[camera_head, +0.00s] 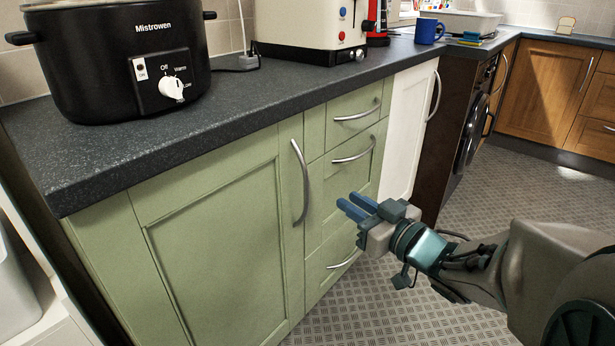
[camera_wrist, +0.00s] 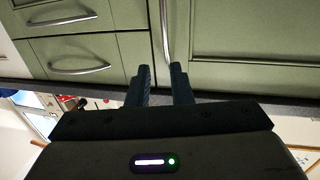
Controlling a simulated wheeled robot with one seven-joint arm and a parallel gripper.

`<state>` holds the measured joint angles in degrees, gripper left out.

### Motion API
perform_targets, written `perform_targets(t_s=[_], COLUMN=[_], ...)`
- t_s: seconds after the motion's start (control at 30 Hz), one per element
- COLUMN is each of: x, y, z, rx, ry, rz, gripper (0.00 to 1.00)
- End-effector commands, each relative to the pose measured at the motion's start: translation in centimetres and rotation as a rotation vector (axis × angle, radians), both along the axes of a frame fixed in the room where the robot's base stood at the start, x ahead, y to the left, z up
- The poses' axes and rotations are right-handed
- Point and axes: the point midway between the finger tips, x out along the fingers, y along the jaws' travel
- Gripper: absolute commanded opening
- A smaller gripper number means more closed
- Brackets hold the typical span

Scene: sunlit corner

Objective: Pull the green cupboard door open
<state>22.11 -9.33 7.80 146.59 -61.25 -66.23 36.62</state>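The green cupboard door (camera_head: 222,255) is shut, flush with the cabinet front at the left in the head view. Its long curved silver handle (camera_head: 304,182) stands upright near the door's right edge. My gripper (camera_head: 347,203) is to the right of the handle, in front of the green drawers, apart from the handle and empty. In the wrist view, the picture is upside down, and my gripper (camera_wrist: 163,75) shows two blue fingers with a gap between them. The handle (camera_wrist: 166,28) lines up with that gap, beyond the fingertips. The door panel (camera_wrist: 240,30) fills the right side there.
Green drawers (camera_head: 350,150) with silver handles stand right of the door, then a white door (camera_head: 408,125). The dark worktop (camera_head: 110,165) overhangs the cabinets and carries a black slow cooker (camera_head: 110,60). Patterned floor (camera_head: 360,310) in front is clear.

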Motion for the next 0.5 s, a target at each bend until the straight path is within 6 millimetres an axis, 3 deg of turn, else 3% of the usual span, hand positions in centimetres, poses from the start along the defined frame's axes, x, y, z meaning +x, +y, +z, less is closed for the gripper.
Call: perform_targets(t_s=[0.17, 0.5], x=[-0.2, 2.1], y=[0.6, 2.5], z=[-0.6, 0.0], rx=[0.02, 0.023], ry=[-0.004, 0.0], rz=[0.035, 0.037], gripper=[0.2, 0.2])
